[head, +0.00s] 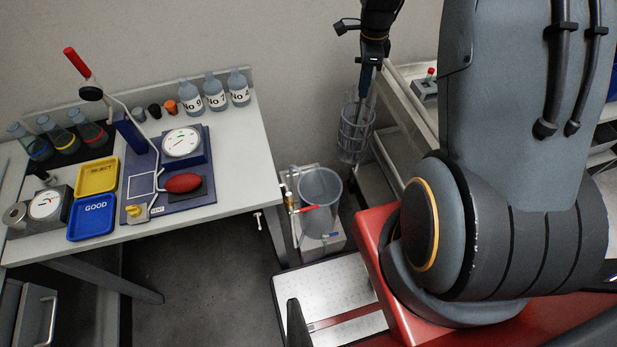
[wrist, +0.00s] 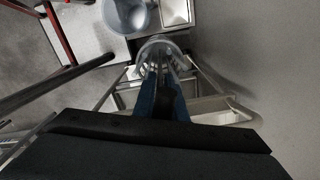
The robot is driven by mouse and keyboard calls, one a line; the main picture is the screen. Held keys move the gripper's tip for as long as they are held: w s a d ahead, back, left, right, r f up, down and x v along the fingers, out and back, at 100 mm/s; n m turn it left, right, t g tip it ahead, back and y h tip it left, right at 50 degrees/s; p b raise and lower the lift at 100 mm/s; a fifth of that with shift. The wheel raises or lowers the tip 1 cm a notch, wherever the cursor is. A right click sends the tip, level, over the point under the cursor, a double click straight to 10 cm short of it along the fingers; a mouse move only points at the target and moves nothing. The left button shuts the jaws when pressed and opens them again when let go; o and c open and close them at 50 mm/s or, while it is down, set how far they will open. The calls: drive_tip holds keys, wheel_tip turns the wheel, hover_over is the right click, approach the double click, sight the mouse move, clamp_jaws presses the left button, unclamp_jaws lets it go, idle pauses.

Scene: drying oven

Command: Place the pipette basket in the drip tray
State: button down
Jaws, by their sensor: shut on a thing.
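My gripper (head: 367,84) is shut on the pipette basket (head: 355,130), a grey wire cage hanging roughly upright in the air in the head view. In the wrist view my gripper (wrist: 162,100) has its blue fingers at the top of the basket (wrist: 160,50), which looks round and holds thin rods. A pale rectangular tray (wrist: 178,12) with a raised rim lies beside a round clear vessel at the top of the wrist view. It may be the drip tray; I cannot tell for sure. The basket is apart from it.
The clear cylinder vessel (head: 320,205) stands on a low stand, below and left of the basket. A workbench (head: 225,125) with bottles, dials and trays is at left. A trolley (head: 405,100) stands close right of the basket. A metal plate (head: 335,285) lies in front.

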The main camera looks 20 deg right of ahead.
drive_tip(key=w+a+f+b, duration=0.4)
drive_tip(key=a+f+b, duration=0.1)
drive_tip(key=f+b, duration=0.25)
drive_tip(key=w+a+f+b, duration=0.45)
drive_tip(key=f+b, duration=0.25)
drive_tip(key=f, duration=0.2)
drive_tip(key=w+a+f+b, duration=0.3)
drive_tip(key=a+f+b, duration=0.2)
drive_tip(key=f+b, duration=0.25)
wheel_tip(320, 180, down, 11)
drive_tip(key=p, duration=0.1)
drive_tip(key=shift+r+m, duration=0.2)
drive_tip(key=shift+m, duration=0.1)
drive_tip(key=shift+f, duration=0.1)
drive_tip(key=c, duration=2.2)
unclamp_jaws()
drive_tip(key=shift+f, duration=0.15)
drive_tip(key=o, duration=0.4)
wheel_tip(320, 180, up, 11)
drive_tip(key=b, duration=0.1)
drive_tip(key=s+r+n, duration=0.8)
drive_tip(key=s+n, duration=0.3)
drive_tip(key=s, duration=0.2)
drive_tip(key=s+r+n, duration=0.7)
drive_tip(key=s+n, duration=0.4)
drive_tip(key=s, duration=0.2)
drive_tip(key=shift+a+r, duration=0.25)
drive_tip(key=shift+r, duration=0.15)
